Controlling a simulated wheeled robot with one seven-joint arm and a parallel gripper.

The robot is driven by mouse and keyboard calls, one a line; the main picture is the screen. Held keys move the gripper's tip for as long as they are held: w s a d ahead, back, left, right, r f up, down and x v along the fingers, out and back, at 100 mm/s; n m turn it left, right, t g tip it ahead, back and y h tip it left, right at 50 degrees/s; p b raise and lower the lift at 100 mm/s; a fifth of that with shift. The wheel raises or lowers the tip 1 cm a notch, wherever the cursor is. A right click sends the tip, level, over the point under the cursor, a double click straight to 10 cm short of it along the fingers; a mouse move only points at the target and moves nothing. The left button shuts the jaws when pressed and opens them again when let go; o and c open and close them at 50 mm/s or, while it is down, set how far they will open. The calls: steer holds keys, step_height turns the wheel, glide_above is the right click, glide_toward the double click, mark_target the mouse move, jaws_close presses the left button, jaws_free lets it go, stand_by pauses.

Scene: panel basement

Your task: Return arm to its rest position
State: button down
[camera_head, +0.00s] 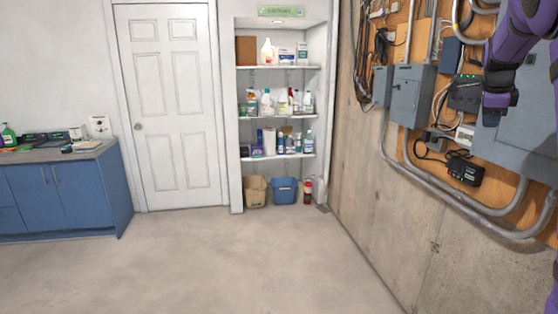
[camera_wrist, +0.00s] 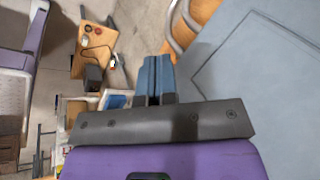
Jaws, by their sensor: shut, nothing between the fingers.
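My gripper (camera_wrist: 158,78) shows in the wrist view with its two blue-grey fingers pressed together and nothing between them. Its dark mounting bar and purple body fill the lower middle of that view. In the head view my purple arm hangs at the top right, in front of the wall of electrical boxes. The fingers cannot be made out clearly there. A large grey panel (camera_wrist: 262,75) lies to the right of the fingers in the wrist view. I cannot tell the gap between my arm and the wall.
Grey electrical boxes (camera_head: 409,95), conduits (camera_head: 450,192) and a black device (camera_head: 464,171) are mounted on the right wall. A shelf unit (camera_head: 280,111), a white door (camera_head: 168,100) and a blue cabinet (camera_head: 65,195) stand at the back. The concrete floor (camera_head: 200,265) is clear.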

steer(key=s+a+n+t+y, duration=0.2)
steer(key=s+a+n+y, duration=0.2)
steer(key=s+a+n, duration=1.25)
steer(key=s+a+f+n, duration=0.2)
steer(key=s+a+n, duration=0.2)
steer(key=s+a, duration=0.4)
steer(key=s+a+f+n, duration=0.3)
steer(key=s+a+n, duration=0.2)
steer(key=s+a, duration=0.3)
steer(key=shift+s+f, duration=0.3)
steer(key=shift+s, duration=0.35)
